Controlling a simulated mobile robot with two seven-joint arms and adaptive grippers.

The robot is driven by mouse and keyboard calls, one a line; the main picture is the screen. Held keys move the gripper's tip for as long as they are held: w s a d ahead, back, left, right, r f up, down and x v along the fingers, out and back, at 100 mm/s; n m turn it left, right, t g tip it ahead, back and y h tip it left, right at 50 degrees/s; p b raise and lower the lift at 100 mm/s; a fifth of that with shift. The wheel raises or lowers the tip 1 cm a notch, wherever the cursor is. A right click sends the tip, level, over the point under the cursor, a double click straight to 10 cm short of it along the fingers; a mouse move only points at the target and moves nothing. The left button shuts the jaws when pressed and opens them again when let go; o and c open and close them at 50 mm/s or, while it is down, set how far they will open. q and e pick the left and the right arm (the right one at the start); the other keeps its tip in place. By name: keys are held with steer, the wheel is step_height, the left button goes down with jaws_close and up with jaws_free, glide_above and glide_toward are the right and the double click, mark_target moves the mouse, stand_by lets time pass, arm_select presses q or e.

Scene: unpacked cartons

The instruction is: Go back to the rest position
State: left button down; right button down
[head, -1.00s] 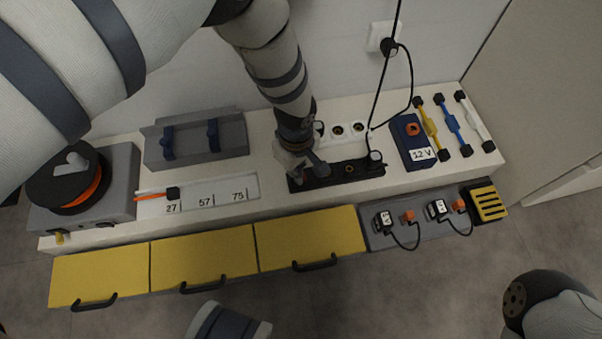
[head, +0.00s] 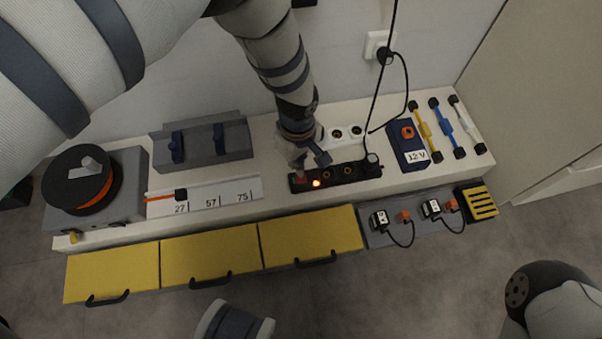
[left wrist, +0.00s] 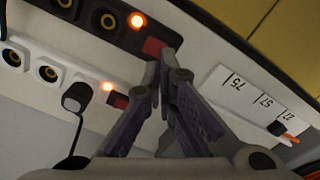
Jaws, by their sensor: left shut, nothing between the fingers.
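My left gripper (head: 309,163) is shut and empty. It hangs just above the left end of a black power strip (head: 342,174) on the white bench. Its closed fingers show in the left wrist view (left wrist: 165,72), near the strip's red switch (left wrist: 152,46). An orange light (head: 316,183) glows beside that switch. My right gripper is not in view.
A grey box with a black-and-orange spool (head: 83,181) stands at the left, beside a ruled scale (head: 228,194). A 12 V box (head: 407,146) and coloured bars (head: 445,126) are right. A cord (head: 374,100) rises from the strip. Yellow drawers (head: 210,256) line the front.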

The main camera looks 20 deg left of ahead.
arm_select(q)
steer(key=shift+r+p, duration=0.35)
steer(key=shift+r, duration=0.45)
